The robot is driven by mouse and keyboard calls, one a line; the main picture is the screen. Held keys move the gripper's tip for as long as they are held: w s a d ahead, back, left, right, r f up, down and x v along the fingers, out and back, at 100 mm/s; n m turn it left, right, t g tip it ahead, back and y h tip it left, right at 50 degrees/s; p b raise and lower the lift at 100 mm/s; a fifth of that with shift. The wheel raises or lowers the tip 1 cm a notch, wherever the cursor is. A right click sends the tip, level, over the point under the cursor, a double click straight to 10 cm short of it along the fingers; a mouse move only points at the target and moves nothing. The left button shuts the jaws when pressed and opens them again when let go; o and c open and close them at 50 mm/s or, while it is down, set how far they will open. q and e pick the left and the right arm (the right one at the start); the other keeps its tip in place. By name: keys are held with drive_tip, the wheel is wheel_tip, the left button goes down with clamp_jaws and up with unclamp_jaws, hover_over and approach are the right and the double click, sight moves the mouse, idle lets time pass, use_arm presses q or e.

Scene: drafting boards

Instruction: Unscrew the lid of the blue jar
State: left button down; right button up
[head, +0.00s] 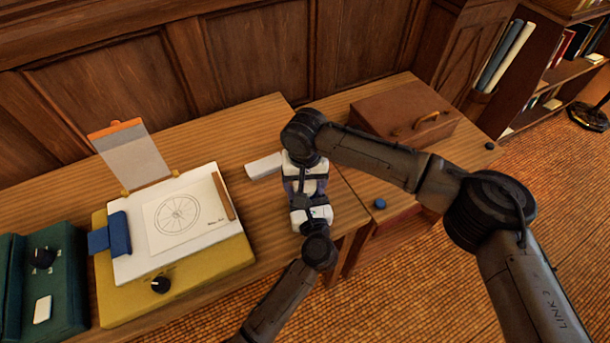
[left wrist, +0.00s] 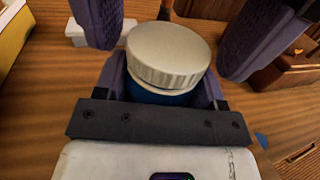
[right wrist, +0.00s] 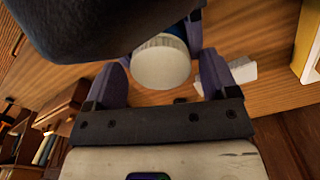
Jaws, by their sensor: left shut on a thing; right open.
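The blue jar (left wrist: 150,95) stands between my left gripper's fingers, and only a strip of its blue side shows below the lid. Its pale ridged lid (left wrist: 168,52) sits on top and also shows in the right wrist view (right wrist: 161,62). My left gripper (head: 306,203) is shut on the jar. My right gripper (head: 304,190) is open, with its fingers on either side of the lid and gaps between; they also show in the left wrist view (left wrist: 180,35).
A white block (head: 263,167) lies beside the grippers. A drawing board (head: 125,265) on a yellow base (head: 200,268) and a green case (head: 70,300) are to the left. A brown case (head: 385,110) and a small blue disc (head: 380,203) are to the right.

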drive_tip(key=c, duration=1)
drive_tip(key=shift+o, duration=0.2)
drive_tip(key=n, duration=1)
drive_tip(key=o, duration=1)
drive_tip(key=shift+r, duration=0.1)
